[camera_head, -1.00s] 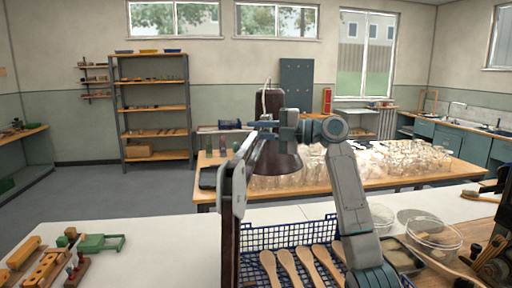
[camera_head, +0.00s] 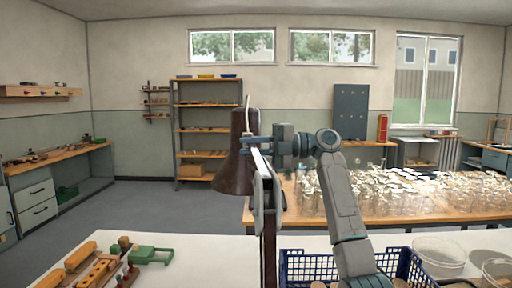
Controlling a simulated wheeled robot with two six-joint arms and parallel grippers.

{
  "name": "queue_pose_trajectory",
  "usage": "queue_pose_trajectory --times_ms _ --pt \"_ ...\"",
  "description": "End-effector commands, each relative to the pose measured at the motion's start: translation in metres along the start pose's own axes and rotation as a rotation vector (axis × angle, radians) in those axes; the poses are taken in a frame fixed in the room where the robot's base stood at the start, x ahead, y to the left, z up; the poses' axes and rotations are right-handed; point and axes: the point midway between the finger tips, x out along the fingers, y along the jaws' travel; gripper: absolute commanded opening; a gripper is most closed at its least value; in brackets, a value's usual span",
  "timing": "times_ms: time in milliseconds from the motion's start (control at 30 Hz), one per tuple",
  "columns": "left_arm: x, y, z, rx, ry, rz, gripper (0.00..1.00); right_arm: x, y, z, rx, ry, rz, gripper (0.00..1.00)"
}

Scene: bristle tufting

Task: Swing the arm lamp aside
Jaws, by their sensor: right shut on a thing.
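The arm lamp has a dark brown shade (camera_head: 235,170) hanging over the near bench, with a grey jointed arm and a dark upright post (camera_head: 268,245) beside it on the right. A pale cord loops at the top of the shade. My right gripper (camera_head: 252,143) comes in from the right at the height of the shade's upper part and is shut on the lamp. The exact contact is partly hidden by the lamp's arm. My left gripper is not in view.
A blue wire basket (camera_head: 300,265) stands right of the post, behind my right forearm. Wooden and green pieces (camera_head: 150,255) lie on the white bench (camera_head: 205,260) at left. Glassware crowds the table (camera_head: 405,218) behind. The air left of the shade looks clear.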

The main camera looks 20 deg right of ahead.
Motion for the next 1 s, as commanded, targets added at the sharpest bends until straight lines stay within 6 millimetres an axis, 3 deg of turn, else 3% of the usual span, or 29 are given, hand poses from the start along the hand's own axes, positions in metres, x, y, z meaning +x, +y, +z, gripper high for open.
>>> queue_pose_trajectory --times_ms 200,233,333,733,900,1000 --pt "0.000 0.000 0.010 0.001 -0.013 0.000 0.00 0.000 0.000 0.000 0.001 0.002 0.000 0.00" --pt "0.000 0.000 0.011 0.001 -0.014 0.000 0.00 0.000 0.000 0.000 0.001 0.002 0.000 0.17" --pt "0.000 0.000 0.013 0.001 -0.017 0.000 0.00 0.000 0.000 0.000 0.001 0.002 0.000 0.37" --pt "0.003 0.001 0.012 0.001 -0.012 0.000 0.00 -0.008 -0.002 0.000 0.000 -0.001 0.000 0.37" --pt "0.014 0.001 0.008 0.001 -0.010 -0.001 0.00 -0.039 -0.004 0.001 0.000 -0.004 -0.002 0.37" --pt "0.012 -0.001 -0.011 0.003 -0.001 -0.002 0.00 -0.061 -0.004 0.001 0.000 -0.004 -0.001 0.37"
